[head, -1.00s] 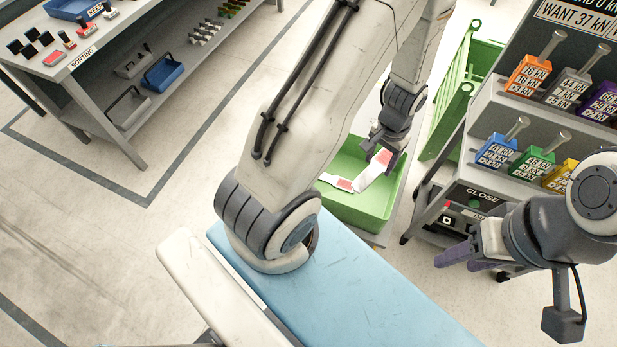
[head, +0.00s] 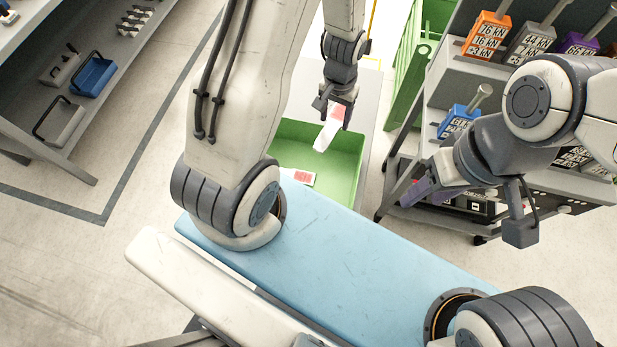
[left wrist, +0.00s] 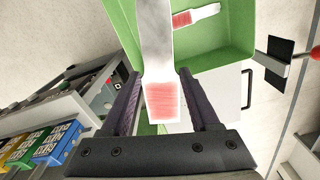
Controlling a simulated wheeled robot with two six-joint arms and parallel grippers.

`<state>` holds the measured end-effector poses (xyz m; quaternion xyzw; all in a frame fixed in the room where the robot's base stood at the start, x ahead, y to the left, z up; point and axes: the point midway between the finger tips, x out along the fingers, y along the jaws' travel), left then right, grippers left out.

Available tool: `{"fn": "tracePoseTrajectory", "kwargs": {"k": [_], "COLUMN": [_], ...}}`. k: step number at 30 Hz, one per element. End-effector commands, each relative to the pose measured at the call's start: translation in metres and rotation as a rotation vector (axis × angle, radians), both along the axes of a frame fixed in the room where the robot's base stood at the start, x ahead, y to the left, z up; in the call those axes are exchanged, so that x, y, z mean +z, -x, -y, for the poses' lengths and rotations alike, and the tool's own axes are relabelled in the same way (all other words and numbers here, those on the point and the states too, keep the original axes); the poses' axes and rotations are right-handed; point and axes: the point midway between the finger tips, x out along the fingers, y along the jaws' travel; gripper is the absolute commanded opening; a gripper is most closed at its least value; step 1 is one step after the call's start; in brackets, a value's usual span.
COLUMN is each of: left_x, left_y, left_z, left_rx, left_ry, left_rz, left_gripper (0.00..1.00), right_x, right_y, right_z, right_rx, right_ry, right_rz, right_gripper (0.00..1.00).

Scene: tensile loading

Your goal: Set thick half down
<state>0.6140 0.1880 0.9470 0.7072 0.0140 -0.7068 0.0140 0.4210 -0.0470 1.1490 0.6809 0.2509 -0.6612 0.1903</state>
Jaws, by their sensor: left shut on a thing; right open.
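My left gripper (head: 336,108) is shut on a pale specimen half (head: 325,136) with a red-marked end. In the left wrist view this half (left wrist: 158,50) runs out from between the dark fingers (left wrist: 160,104), over the green bin (left wrist: 222,58). In the head view it hangs tilted above the back part of the bin (head: 345,165). A second half (head: 302,178), also red-marked, lies inside the bin; it shows in the left wrist view (left wrist: 196,17). I cannot tell their thicknesses apart for sure. My right gripper (head: 420,190) is open and empty, near the shelf unit.
A shelf unit with labelled weights, among them an orange one (head: 486,35) and a blue one (head: 458,121), stands at the right. A grey bench with a blue tray (head: 93,76) stands at the left.

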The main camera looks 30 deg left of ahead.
Motion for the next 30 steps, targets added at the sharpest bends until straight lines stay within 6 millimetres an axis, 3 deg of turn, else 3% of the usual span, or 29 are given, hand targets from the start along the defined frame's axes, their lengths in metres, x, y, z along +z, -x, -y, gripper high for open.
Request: {"fn": "tracePoseTrajectory", "kwargs": {"k": [1, 18, 24, 30], "left_x": [-0.033, -0.198, -0.235, -0.249], "left_y": [-0.001, -0.013, -0.017, -0.018], "left_z": [-0.002, -0.016, -0.018, -0.020], "left_rx": [0.016, 0.178, 0.219, 0.239], "left_ry": [0.000, 0.000, 0.000, 0.000], "left_rz": [0.001, 0.001, 0.002, 0.000], "left_gripper": [0.00, 0.00, 0.00, 0.00], "right_x": [-0.035, -0.213, -0.254, -0.269], "right_y": [0.000, 0.000, 0.000, 0.000], "right_z": [0.000, 0.000, 0.000, 0.000], "right_rx": [0.000, 0.001, 0.002, 0.002], "right_ry": [0.001, 0.001, 0.001, 0.000], "right_rz": [-0.001, -0.001, -0.001, 0.000], "right_gripper": [0.50, 0.50, 0.50, 0.50]}}
